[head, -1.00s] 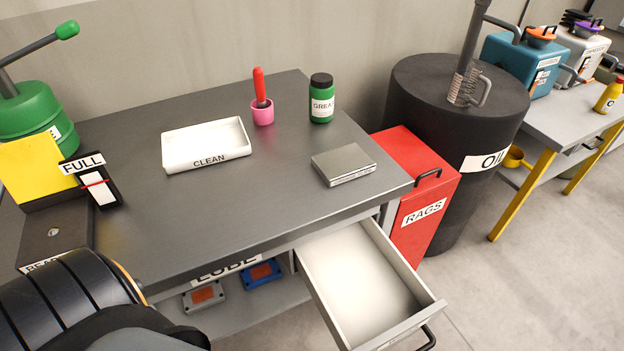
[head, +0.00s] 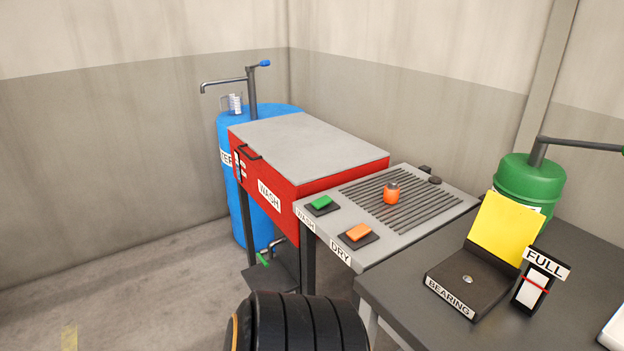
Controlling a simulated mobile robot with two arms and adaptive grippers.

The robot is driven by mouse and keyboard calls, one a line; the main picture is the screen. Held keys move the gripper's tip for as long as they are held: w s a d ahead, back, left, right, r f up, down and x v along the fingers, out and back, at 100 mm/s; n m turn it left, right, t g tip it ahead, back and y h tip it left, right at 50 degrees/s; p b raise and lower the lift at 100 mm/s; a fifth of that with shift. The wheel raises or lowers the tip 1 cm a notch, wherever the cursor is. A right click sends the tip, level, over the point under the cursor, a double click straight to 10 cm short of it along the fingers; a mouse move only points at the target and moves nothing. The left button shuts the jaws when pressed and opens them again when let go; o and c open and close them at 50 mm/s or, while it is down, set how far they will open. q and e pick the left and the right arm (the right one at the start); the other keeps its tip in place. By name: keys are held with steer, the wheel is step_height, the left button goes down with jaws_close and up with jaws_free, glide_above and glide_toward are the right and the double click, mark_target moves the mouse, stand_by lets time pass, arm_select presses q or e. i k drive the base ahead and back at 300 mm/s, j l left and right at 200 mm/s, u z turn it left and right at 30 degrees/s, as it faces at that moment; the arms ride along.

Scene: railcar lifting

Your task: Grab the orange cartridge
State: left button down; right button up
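A small orange cartridge (head: 391,196) with a grey top stands upright on the dark slatted grate (head: 365,219) of the grey wash and dry stand, in the head view. It is uncovered and nothing touches it except the grate under it. Neither of my grippers is in view.
A green button (head: 321,202) and an orange button (head: 358,231) sit on the stand's front. A red WASH cabinet (head: 300,165) and a blue barrel (head: 262,226) stand left. The BEARING box (head: 460,296), its yellow lid (head: 497,232) and a green drum (head: 528,182) stand right.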

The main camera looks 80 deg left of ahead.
mark_target(391, 193)
steer(key=u, duration=2.05)
steer(key=k+u, duration=0.3)
